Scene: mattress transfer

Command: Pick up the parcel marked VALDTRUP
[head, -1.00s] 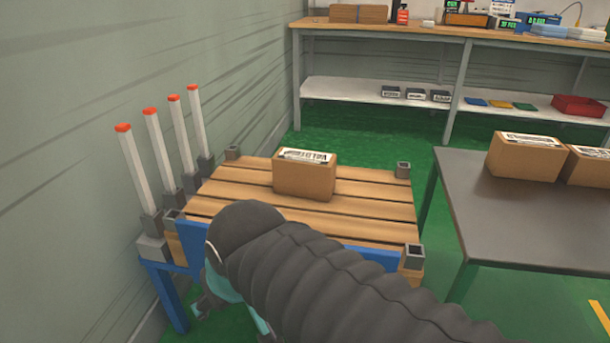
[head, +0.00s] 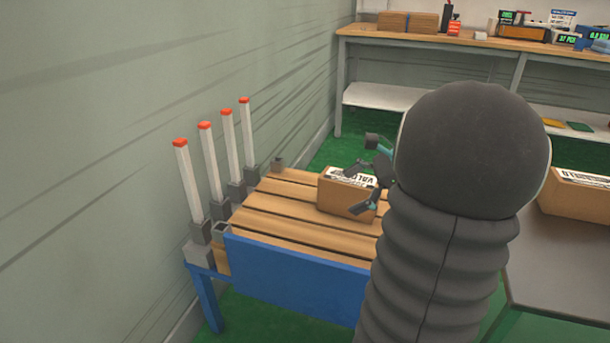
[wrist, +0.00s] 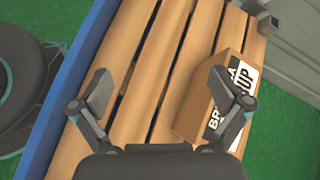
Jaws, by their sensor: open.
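A brown cardboard parcel (head: 334,196) sits on the slatted wooden top (head: 275,200) of a blue-framed stand. My gripper (head: 358,188) is open at the parcel in the head view. In the wrist view my gripper (wrist: 160,82) has its right finger over the parcel and its left finger over bare slats. I cannot tell whether a finger touches the parcel.
Several white posts with red tips (head: 213,165) stand along the stand's left side, near the wall. A grey table (head: 570,265) at right holds another labelled parcel (head: 580,195). A cluttered workbench (head: 420,37) stands at the back. My arm hides the stand's right part.

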